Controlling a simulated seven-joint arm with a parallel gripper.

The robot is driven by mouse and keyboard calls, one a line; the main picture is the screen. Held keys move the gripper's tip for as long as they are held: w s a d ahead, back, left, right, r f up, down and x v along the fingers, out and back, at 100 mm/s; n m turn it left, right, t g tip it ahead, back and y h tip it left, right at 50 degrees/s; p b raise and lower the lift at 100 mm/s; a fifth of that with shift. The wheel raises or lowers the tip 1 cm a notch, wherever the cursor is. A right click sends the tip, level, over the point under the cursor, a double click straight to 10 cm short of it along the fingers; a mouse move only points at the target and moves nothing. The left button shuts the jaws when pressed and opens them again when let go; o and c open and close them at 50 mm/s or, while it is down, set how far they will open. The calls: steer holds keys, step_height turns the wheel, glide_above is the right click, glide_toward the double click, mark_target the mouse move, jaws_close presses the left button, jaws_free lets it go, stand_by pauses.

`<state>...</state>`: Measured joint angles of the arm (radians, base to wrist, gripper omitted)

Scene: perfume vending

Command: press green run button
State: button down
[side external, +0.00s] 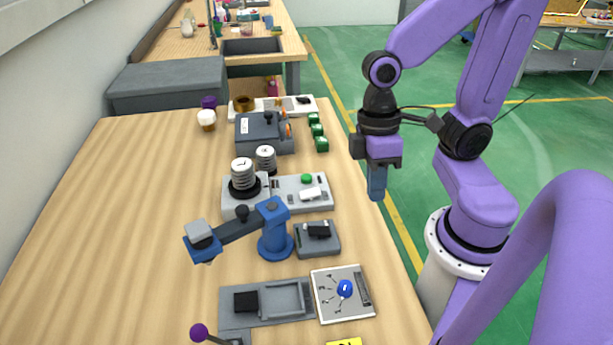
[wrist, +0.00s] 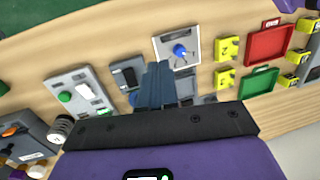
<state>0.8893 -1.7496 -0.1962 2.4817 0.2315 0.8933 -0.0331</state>
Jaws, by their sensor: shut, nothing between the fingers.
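The green button (side external: 307,179) is a round cap on a light grey panel (side external: 322,205), which also carries a white rocker-like part and stands beside two ribbed white-and-black posts. In the wrist view the green button (wrist: 65,97) is at the left on the same panel. My gripper (side external: 377,196) is shut and empty, pointing down, to the right of the panel and apart from it, near the table's right edge. In the wrist view the shut fingers (wrist: 160,80) point toward the table, to the right of the button.
A small blue arm (side external: 275,240) and a dark grey switch box (side external: 317,240) stand in front of the panel. A white plate with a blue knob (side external: 344,288) lies nearer. Small green blocks (side external: 320,131) are behind. Yellow blocks (wrist: 228,48) and a red tray (wrist: 268,42) show in the wrist view.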

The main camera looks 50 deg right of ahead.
steer(key=w+f+m+g+y, duration=0.1)
steer(key=w+m+y, duration=0.2)
steer(key=w+m, duration=0.3)
steer(key=m+t+y, duration=0.4)
steer(key=m+t, duration=0.4)
steer(key=m, duration=1)
glide_above(310, 176)
step_height(310, 176, down, 4)
steer(key=shift+d, duration=0.1)
steer(key=shift+f, duration=0.1)
steer(key=shift+f, duration=4.3)
steer(key=shift+f, duration=0.15)
steer(key=shift+f, duration=0.25)
